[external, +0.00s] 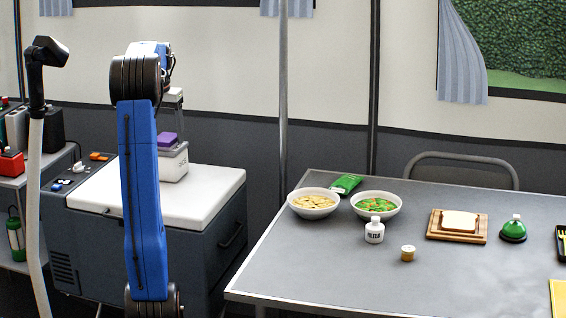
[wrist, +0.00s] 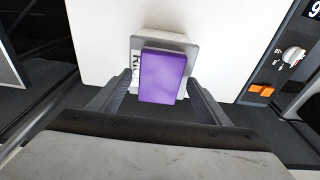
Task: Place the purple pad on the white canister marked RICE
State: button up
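The purple pad (external: 167,139) lies on top of the white canister marked RICE (external: 174,165), which stands on the white lid of a cooler box. In the wrist view the pad (wrist: 162,77) covers much of the canister (wrist: 136,45), whose lettering shows partly at its left. My gripper (external: 171,115) is just above the pad. In the wrist view its two fingers (wrist: 160,80) stand either side of the pad, with a visible gap at the left and a narrower one at the right. It looks open.
The cooler box (external: 212,190) has free room on its white lid (external: 110,190) around the canister. A grey table (external: 330,260) at the right carries bowls, a white bottle (external: 374,230), a small jar (external: 408,253) and a bread board (external: 436,226). A thin pole (external: 283,120) stands between.

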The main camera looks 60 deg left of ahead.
aim_at(163, 140)
notch_tip(163, 140, up, 12)
jog(key=s+d, duration=0.1)
jog(key=shift+s, duration=0.15)
dwell(0.6)
jog(key=shift+d, duration=0.1)
jog(key=f, duration=0.4)
jog(key=w+f, duration=0.1)
jog(key=f, duration=0.3)
jog(key=a+f, duration=0.1)
jog(key=f, duration=0.3)
jog(key=shift+w+a, duration=0.1)
jog(key=shift+w, duration=0.05)
jog(key=shift+r, duration=0.8)
jog(key=shift+f, duration=0.1)
